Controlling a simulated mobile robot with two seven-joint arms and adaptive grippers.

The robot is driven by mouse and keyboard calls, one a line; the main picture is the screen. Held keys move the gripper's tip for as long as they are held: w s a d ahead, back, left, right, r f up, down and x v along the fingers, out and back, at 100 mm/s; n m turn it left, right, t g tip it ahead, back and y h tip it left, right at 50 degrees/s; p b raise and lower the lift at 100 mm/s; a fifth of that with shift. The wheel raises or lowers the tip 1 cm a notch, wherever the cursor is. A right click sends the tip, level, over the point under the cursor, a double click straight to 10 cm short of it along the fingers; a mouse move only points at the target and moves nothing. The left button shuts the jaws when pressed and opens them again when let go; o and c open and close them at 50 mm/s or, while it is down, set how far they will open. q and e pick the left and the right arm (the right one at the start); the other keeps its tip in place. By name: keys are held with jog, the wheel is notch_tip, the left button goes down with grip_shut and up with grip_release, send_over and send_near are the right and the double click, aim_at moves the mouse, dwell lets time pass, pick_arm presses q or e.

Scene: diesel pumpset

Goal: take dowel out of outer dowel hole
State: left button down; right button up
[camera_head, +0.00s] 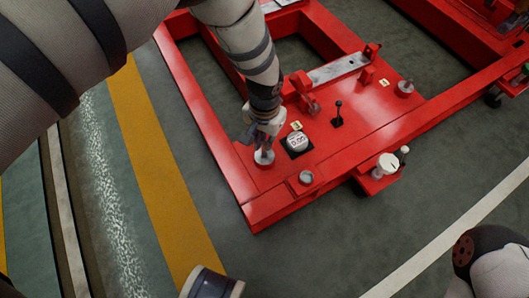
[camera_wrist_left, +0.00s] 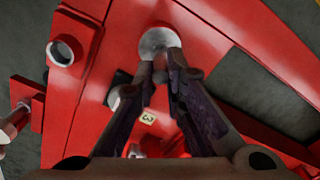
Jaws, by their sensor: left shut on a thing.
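My left gripper (camera_head: 264,142) reaches down to a round silver fitting (camera_head: 264,157) near the corner of the red frame. In the left wrist view, the left gripper (camera_wrist_left: 172,58) has its fingertips at that pale round fitting (camera_wrist_left: 156,40). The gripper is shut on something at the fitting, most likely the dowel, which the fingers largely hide. I cannot tell how deep it sits. A second ring-shaped metal fitting (camera_head: 306,177) shows a dark hole and no gripper at it; it also shows in the left wrist view (camera_wrist_left: 62,52). My right gripper is not in view.
A dial gauge (camera_head: 297,143) lies close beside the left gripper. A black lever (camera_head: 338,114) stands farther right. A side bracket (camera_head: 374,184) carries a white round part (camera_head: 388,163). Open floor lies in front of the frame.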

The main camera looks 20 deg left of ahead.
pick_arm(q)
jog(key=shift+r+p, duration=1.05)
jog(key=shift+r, duration=0.85)
jog(key=shift+f, duration=0.1)
jog(key=shift+d, duration=0.1)
